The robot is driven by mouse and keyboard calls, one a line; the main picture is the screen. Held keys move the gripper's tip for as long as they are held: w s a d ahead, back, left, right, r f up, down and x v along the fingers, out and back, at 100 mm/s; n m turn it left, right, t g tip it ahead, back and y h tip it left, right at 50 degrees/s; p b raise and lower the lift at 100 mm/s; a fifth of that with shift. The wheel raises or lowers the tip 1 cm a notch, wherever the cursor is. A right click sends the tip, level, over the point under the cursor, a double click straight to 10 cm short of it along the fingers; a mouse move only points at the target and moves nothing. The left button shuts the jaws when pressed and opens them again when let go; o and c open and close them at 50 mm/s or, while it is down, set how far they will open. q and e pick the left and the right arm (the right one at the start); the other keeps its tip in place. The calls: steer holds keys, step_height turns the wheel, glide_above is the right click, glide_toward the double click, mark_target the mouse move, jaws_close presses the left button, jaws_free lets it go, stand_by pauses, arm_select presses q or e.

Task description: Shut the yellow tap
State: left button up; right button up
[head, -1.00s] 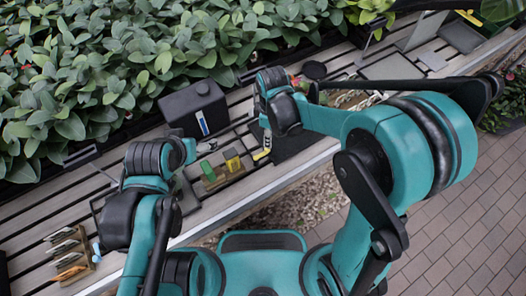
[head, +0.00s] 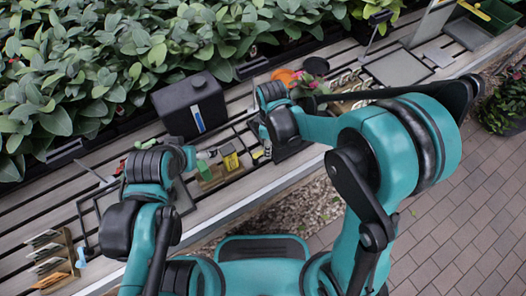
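A small yellow piece (head: 258,154) shows on the slatted bench just left of my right gripper; it may be part of the yellow tap, but most of it is hidden and I cannot tell its setting. A yellow block-like item (head: 230,158) and a green one (head: 204,168) stand side by side on a wooden holder between my arms. My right gripper (head: 281,138) points down at the bench, close beside the small yellow piece; its fingertips are hidden. My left gripper (head: 178,165) is over the bench left of the green item; its fingers are hidden by its own wrist.
A black jerrycan (head: 190,104) stands behind the yellow and green items, against leafy plants (head: 110,60). A wooden rack (head: 58,262) stands at lower left. Grey trays (head: 398,69) lie at the right.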

stand_by(0.5)
arm_select(q)
steer(key=shift+r, duration=0.15)
arm_select(e)
steer(key=shift+s+a, duration=0.35)
steer(key=shift+s, duration=0.85)
steer(key=shift+s+a, duration=0.3)
steer(key=shift+s, duration=0.95)
steer(key=shift+s+a, duration=0.35)
steer(key=shift+s, duration=0.85)
steer(key=shift+w+d, duration=0.1)
steer(key=shift+w, duration=0.25)
steer(key=shift+r, duration=0.15)
arm_select(q)
step_height(320, 180, up, 6)
steer(key=p, duration=0.5)
steer(key=shift+f+p, duration=0.2)
steer(key=shift+p, duration=0.15)
arm_select(e)
step_height(320, 180, up, 7)
